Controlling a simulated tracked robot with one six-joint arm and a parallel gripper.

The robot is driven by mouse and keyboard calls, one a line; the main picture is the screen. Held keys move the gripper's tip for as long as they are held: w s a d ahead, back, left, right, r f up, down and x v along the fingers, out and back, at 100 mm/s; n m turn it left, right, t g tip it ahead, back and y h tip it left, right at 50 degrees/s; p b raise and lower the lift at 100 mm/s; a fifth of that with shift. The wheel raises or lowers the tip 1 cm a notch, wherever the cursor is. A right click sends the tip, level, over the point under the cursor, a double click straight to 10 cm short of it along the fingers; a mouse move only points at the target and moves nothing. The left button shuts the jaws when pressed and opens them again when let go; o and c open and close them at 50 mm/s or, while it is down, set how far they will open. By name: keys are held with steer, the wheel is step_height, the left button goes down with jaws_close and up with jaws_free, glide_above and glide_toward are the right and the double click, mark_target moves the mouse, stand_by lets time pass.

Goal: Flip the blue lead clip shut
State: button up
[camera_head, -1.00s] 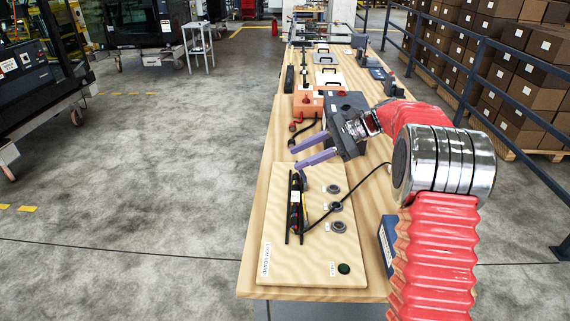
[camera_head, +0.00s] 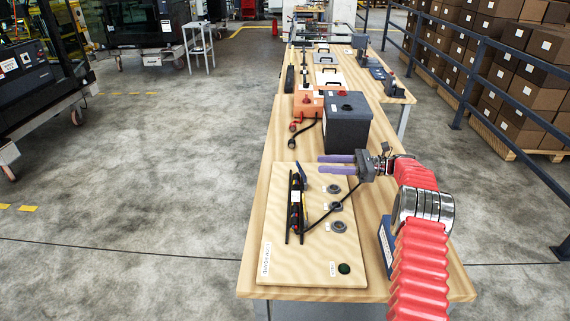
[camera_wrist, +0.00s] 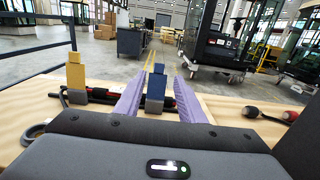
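The blue lead clip (camera_head: 302,178) stands up at the far end of a dark lead bundle (camera_head: 295,212) on the pale wooden board (camera_head: 318,262). In the wrist view the blue clip (camera_wrist: 156,88) is upright, in a grey base, and appears between my two purple fingers. My gripper (camera_head: 320,163) is open and empty, level, pointing left over the board's far end. The fingertips look close to the blue clip on its right; contact cannot be told. A yellow clip (camera_wrist: 76,76) also stands upright, left of my fingers in the wrist view.
Several round grey fittings (camera_head: 337,207) and a green button (camera_head: 344,268) are on the board. A black cable curves across it. A dark box (camera_head: 347,128) and an orange box (camera_head: 305,102) stand beyond. Red-and-black plugs (camera_wrist: 290,116) lie nearby. A blue block (camera_head: 386,246) stands right.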

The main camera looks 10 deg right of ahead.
mark_target(301, 170)
steer(key=shift+a, duration=0.15)
steer(key=w+a, duration=0.2)
steer(key=a, duration=1.1)
steer(key=shift+w+a, duration=0.2)
steer(key=shift+w, duration=0.15)
jaws_close()
stand_by(0.5)
